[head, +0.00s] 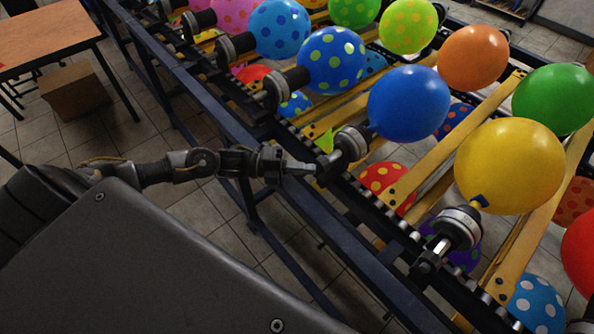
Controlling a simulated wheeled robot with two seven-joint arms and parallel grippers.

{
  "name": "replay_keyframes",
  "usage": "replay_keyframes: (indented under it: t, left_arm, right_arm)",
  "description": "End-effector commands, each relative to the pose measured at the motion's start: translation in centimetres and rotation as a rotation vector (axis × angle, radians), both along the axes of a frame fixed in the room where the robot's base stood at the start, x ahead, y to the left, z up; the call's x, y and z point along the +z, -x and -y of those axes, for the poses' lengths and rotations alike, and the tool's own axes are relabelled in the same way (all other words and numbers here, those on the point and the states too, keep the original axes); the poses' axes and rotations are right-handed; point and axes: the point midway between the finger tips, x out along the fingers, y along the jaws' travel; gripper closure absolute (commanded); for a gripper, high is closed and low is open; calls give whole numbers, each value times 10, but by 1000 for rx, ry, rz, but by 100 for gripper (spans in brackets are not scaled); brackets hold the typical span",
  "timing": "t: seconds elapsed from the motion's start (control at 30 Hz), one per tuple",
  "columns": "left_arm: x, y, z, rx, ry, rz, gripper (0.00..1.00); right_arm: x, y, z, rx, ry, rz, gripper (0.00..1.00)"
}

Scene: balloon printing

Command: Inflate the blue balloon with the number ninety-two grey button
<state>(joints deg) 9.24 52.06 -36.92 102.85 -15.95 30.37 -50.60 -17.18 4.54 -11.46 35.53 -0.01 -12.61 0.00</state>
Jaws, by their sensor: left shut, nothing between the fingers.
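The plain blue balloon (409,104) is round and sits on a dark, disc-shaped inflating nozzle (351,143) at the rail of the conveyor rack. My left gripper (311,169) comes in from the left and is shut and empty. Its fingertips are at the near end of that nozzle, touching or almost touching it; I cannot tell which. No number can be read on the nozzle, and a grey button cannot be made out; the fingertips may hide it. My right gripper is not in view.
A yellow balloon (509,166) on its own nozzle (457,228) stands to the right. A blue spotted balloon (332,60) is to the left. The dark rail (262,135) runs diagonally before the arm. A wooden table (42,36) and a cardboard box (75,92) stand at upper left.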

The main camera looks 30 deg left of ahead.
Motion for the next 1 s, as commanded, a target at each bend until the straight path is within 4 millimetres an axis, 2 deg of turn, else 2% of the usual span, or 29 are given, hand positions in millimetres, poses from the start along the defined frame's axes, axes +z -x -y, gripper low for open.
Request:
replay_keyframes:
  t: [0.03, 0.73, 0.87, 1.0]
  left_arm:
    - [8, -7, -1, 14, 7, 22, 100]
    - [7, -6, -1, 13, 6, 21, 100]
    - [7, 0, -3, 6, 6, 20, 100]
    - [4, 18, -9, -7, 6, 15, 100]
  right_arm:
    - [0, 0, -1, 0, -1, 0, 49]
    - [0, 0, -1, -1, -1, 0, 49]
    - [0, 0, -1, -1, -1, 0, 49]
    - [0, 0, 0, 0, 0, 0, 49]
